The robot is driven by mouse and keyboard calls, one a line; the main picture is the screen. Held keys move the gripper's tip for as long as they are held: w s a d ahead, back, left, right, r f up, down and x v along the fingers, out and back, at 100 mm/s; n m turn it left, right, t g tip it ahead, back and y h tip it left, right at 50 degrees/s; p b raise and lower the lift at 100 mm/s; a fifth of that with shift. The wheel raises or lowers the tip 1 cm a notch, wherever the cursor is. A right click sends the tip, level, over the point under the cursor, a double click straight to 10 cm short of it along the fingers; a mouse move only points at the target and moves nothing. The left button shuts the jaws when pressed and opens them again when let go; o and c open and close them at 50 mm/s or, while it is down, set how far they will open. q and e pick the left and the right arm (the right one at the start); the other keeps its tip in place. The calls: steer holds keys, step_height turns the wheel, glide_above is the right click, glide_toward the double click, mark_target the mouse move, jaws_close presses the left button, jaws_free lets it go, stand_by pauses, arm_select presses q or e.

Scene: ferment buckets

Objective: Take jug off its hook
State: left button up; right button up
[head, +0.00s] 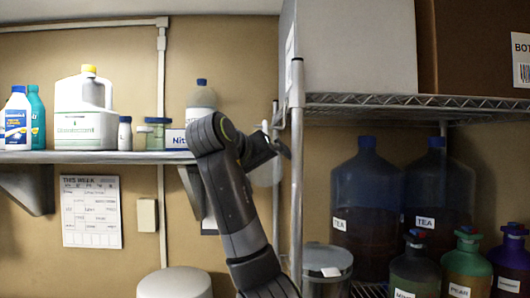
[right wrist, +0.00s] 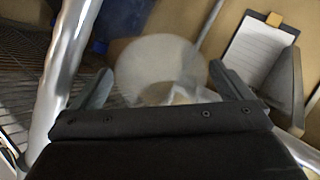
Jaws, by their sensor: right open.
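The jug (head: 266,173) is a translucent whitish vessel beside the metal shelf post in the head view, partly hidden behind my right gripper (head: 272,147). In the right wrist view the pale, cloudy jug (right wrist: 160,62) shows between and beyond the two spread fingers of my right gripper (right wrist: 165,85). The right gripper is open and has not closed on it. The hook and the handle's exact position are hard to make out behind the gripper. My left gripper is not in view.
The metal post (head: 297,170) of the wire shelf (head: 400,101) stands close right of the gripper. Blue-capped TEA containers (head: 365,200) and small labelled jugs (head: 467,265) stand to the right. A wall shelf (head: 90,157) with bottles is left. A grey bucket (head: 326,268) is below.

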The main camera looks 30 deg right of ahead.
steer(key=shift+c, duration=0.5)
steer(key=c, duration=1)
steer(key=shift+r+b, duration=0.55)
steer(key=shift+b, duration=0.25)
steer(key=s+a+b, duration=0.1)
steer(key=a+b, duration=0.4)
steer(key=a, duration=0.1)
steer(key=s+a+f+b, duration=0.1)
steer(key=s+a+b, duration=0.1)
steer(key=a+b, duration=0.4)
steer(key=s+a+f+b, duration=0.1)
steer(key=a+b, duration=0.5)
steer(key=a, duration=0.1)
steer(key=shift+s, duration=0.2)
